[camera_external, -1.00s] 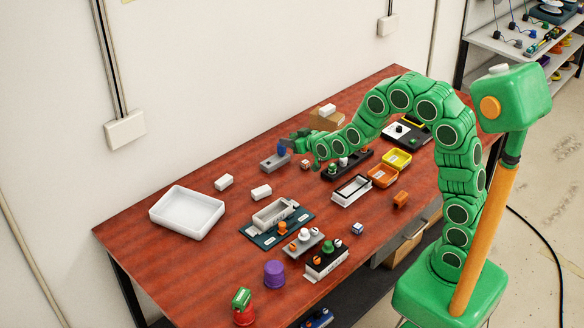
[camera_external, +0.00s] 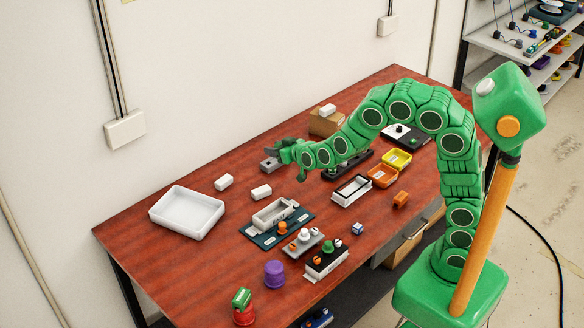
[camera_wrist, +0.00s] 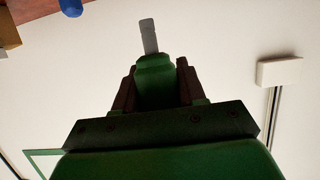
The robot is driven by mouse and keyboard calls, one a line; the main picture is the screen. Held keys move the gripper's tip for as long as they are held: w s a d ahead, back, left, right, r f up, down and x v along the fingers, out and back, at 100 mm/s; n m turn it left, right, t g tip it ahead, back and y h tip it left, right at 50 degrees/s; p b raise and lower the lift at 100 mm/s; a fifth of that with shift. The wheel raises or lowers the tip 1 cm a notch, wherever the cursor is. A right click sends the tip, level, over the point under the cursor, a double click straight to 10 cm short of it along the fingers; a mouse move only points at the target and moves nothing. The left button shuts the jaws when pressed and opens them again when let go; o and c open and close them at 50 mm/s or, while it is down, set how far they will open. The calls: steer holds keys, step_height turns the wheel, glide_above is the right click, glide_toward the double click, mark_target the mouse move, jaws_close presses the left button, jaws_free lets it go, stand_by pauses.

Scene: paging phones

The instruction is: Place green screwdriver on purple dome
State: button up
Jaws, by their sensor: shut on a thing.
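The purple dome (camera_external: 274,274) stands upright on the table near its front left, clear of my arm. In the wrist view the green screwdriver (camera_wrist: 156,78) has a green handle and a flat grey shaft pointing away from me. My gripper (camera_wrist: 155,92) is shut on its handle, one dark finger on each side. In the external view my gripper (camera_external: 274,153) is over the far middle of the table, well behind the dome. The screwdriver is too small to make out there.
A red-and-green piece (camera_external: 243,307) stands left of the dome. Small stations with knobs (camera_external: 326,261) stand to its right. A white tray (camera_external: 187,212) lies at the back left. A grey block (camera_external: 268,165) is under my gripper. Bare table lies between tray and dome.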

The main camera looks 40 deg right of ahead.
steer(key=s+a+r, duration=0.1)
steer(key=s+a, duration=0.3)
steer(key=a, duration=0.7)
glide_above(270, 263)
steer(key=f, duration=0.1)
steer(key=shift+f, duration=3.85)
steer(key=shift+f, duration=0.15)
steer(key=o, duration=1.1)
steer(key=shift+c, duration=0.2)
steer(key=shift+s+r, duration=0.1)
steer(key=shift+r, duration=0.1)
steer(key=v, duration=1.2)
